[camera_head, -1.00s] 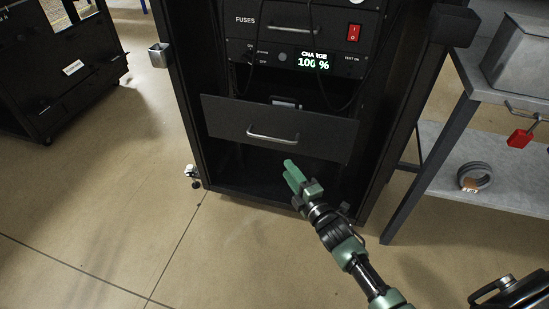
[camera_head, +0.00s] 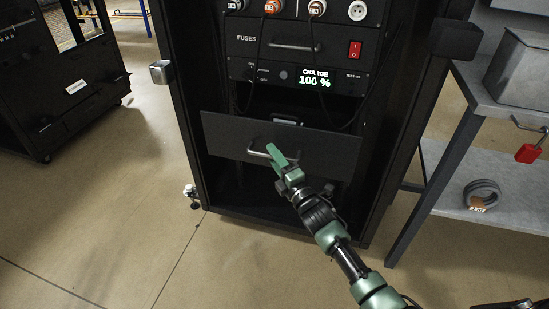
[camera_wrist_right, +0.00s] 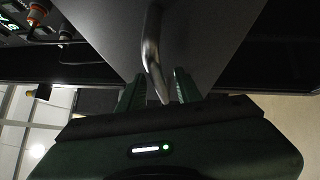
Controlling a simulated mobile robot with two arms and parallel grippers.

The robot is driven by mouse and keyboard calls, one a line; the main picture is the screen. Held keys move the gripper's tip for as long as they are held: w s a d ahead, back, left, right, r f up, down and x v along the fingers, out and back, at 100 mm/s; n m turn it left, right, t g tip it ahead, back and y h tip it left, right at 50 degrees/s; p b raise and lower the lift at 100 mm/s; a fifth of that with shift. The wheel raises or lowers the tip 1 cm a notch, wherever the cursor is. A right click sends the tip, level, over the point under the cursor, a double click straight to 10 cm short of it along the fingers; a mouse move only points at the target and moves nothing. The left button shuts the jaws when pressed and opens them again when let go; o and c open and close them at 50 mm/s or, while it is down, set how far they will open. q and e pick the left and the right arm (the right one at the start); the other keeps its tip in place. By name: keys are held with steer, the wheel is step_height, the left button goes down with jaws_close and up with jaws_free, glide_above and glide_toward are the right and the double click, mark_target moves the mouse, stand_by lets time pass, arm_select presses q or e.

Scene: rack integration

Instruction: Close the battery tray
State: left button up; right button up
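The battery tray (camera_head: 225,135) is a drawer with a dark front panel and a silver bar handle (camera_head: 256,155). It stands pulled out of the rack, with its panel in front of the opening. My right gripper (camera_head: 277,158) is at the handle, overlapping its right part in the head view. In the right wrist view, the handle (camera_wrist_right: 151,50) runs down between the two green fingers of the gripper (camera_wrist_right: 158,90), which stand apart with gaps beside the bar. I cannot tell whether a finger touches it. My left gripper is not in view.
The black rack (camera_head: 185,120) holds a charge unit (camera_head: 290,75) reading 100 % and a fuses drawer (camera_head: 270,45) above the tray. Cables hang near the tray's top. A grey table (camera_head: 440,135) stands at the right.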

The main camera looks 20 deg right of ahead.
jaws_close()
steer(key=shift+f, duration=0.1)
stand_by(1.2)
